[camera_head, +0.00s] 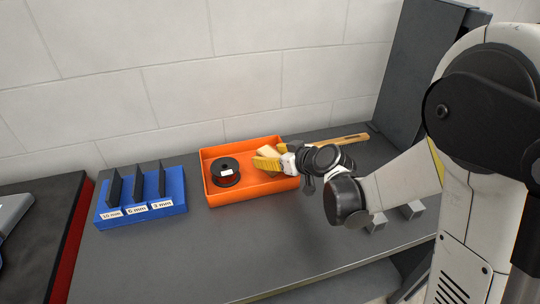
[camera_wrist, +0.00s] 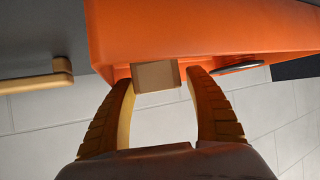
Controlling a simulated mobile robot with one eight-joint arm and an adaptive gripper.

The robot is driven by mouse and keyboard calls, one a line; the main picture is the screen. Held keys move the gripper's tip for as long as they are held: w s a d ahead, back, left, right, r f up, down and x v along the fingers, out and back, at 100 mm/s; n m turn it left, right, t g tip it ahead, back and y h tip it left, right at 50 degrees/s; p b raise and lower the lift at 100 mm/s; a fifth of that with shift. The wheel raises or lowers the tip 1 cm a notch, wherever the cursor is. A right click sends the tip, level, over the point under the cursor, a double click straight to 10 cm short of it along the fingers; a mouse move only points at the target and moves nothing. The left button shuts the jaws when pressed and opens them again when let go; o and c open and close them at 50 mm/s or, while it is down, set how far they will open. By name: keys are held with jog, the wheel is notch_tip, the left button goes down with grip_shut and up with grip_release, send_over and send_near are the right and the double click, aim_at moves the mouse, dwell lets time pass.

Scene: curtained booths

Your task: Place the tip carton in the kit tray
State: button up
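The tip carton, a small tan box (camera_head: 268,150), is at my gripper's fingers at the right part of the orange kit tray (camera_head: 240,198). In the wrist view the carton (camera_wrist: 155,76) sits between the two yellow fingertips, with the orange tray (camera_wrist: 200,25) behind it. My gripper (camera_head: 266,162) reaches in from the right over the tray's right part. It also shows in the wrist view (camera_wrist: 160,82), where the fingers are curved in close on the carton's sides. The carton's underside is hidden, so I cannot tell whether it touches the tray floor.
A black spool (camera_head: 225,172) stands in the tray's left part. A blue holder (camera_head: 140,212) with dark upright plates and size labels is to the left. A wooden-handled tool (camera_head: 341,140) lies behind right. Small grey blocks (camera_head: 411,210) are at the right. The front bench (camera_head: 200,260) is clear.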

jog(key=shift+s+d+r, duration=0.1)
jog(key=shift+r, duration=0.15)
jog(key=p+v, duration=0.4)
jog(key=v, duration=0.7)
jog(key=shift+s+d, duration=0.2)
jog(key=shift+s, duration=0.15)
jog(key=s+d+r+m+g+h, duration=0.1)
jog(key=s+d+r+m+h, duration=0.1)
jog(key=s, duration=0.7)
jog(key=s+d+r+m+g+h, duration=0.1)
jog(key=s+d+r+m+h, duration=0.2)
jog(key=s+d, duration=0.6)
jog(key=s+m+h, duration=0.1)
jog(key=m+h, duration=0.1)
jog(key=shift+d+m+h, duration=0.2)
jog(key=shift+m+h, duration=0.1)
jog(key=shift+m, duration=0.1)
jog(key=shift+a, duration=0.1)
